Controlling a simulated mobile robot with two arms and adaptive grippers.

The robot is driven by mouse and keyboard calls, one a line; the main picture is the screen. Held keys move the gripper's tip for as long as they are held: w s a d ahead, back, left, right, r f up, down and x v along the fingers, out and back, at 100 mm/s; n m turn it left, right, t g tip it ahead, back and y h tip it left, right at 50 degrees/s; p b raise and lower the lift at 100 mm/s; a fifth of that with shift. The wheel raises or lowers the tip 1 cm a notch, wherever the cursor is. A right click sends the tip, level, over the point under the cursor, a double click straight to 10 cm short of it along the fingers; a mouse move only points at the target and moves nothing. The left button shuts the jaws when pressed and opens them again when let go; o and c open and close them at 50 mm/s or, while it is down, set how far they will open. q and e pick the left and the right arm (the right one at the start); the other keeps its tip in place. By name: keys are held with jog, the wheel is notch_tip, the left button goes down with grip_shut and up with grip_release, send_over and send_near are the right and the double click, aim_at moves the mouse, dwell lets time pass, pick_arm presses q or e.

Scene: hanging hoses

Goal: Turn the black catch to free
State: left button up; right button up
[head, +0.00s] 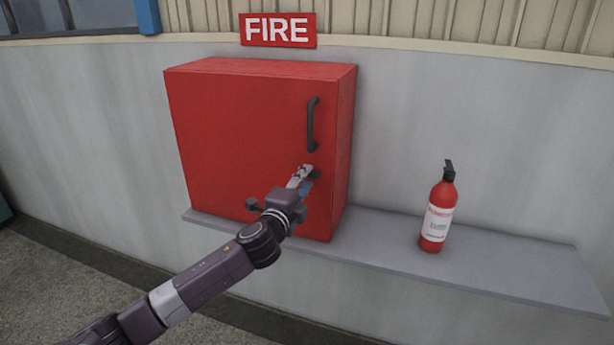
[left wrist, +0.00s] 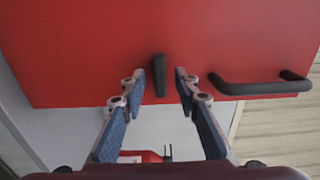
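The black catch (left wrist: 159,75) is a short dark bar on the red cabinet door. In the left wrist view it lies between my two fingertips, lengthwise along the fingers, with a gap on each side. In the head view only a dark bit of the catch (head: 316,174) shows beside the fingertips, below the door handle. My left gripper (head: 304,173) is open at the door's lower right. I cannot tell how far the fingertips are from the door surface. The red cabinet (head: 235,130) has its door shut. My right gripper is not in view.
A black handle (head: 312,125) stands out from the door above the catch. A fire extinguisher (head: 438,212) stands on the grey shelf (head: 500,260) to the right. A FIRE sign (head: 278,30) hangs above the cabinet. The shelf's right end is bare.

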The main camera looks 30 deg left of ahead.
pick_arm(q)
jog(key=shift+w+a, duration=0.15)
jog(key=shift+w, duration=0.55)
jog(key=shift+c, duration=0.4)
grip_shut()
jog(key=n+p, duration=0.5)
jog(key=n, duration=1.2)
jog(key=shift+n, duration=0.4)
